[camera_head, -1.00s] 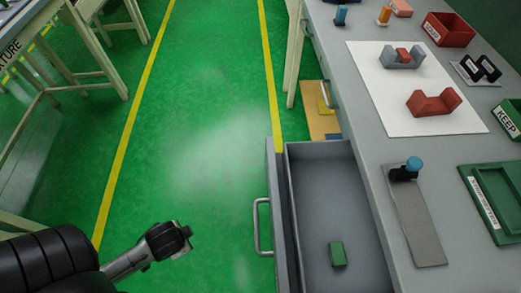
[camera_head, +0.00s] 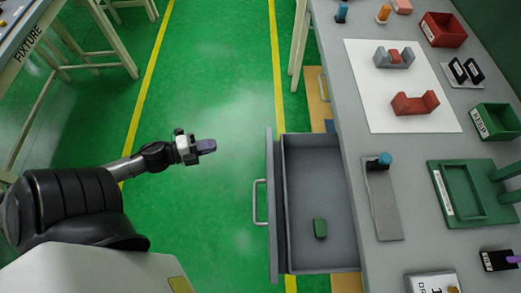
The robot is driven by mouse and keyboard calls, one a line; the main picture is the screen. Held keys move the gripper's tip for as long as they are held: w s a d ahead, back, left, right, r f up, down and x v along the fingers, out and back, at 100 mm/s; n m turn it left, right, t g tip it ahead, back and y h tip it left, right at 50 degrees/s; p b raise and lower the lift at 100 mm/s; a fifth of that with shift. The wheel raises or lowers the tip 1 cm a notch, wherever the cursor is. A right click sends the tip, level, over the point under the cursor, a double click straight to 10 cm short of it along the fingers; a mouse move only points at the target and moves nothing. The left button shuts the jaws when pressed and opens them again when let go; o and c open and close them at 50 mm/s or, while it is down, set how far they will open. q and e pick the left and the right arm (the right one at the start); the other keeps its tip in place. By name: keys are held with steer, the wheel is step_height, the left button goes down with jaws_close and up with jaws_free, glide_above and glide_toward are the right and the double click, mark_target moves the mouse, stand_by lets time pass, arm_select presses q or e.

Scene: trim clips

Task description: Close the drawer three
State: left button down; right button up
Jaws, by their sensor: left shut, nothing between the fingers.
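An open grey drawer (camera_head: 333,190) sticks out to the left from under the grey workbench. Its front panel (camera_head: 273,215) carries a metal bar handle (camera_head: 257,203) facing left. A small green block (camera_head: 320,228) lies inside on the drawer floor. No number shows on the drawer. My left gripper (camera_head: 207,146) is shut and empty, above the green floor to the left of the drawer, apart from the handle and pointing right. My right gripper is not in view.
The workbench (camera_head: 349,95) holds a white sheet (camera_head: 392,112) with clip-shaped blocks, a red bin (camera_head: 443,30), a green bin (camera_head: 497,121) and a green fixture (camera_head: 467,200). A pale table frame (camera_head: 90,70) stands at upper left. The floor (camera_head: 215,75) between is clear.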

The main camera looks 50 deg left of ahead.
arm_select(q)
steer(key=s+d+r+m+h, duration=0.2)
steer(key=d+r+m+h, duration=0.1)
steer(key=d+m+h, duration=0.15)
steer(key=w+d+h+b, duration=0.1)
steer(key=w+d+b, duration=0.2)
steer(key=w+d, duration=0.5)
steer(key=shift+w+d+f+m+g+b, duration=0.15)
steer(key=shift+w+m+g+b, duration=0.25)
steer(key=shift+w, duration=1.15)
steer(key=shift+w, duration=0.1)
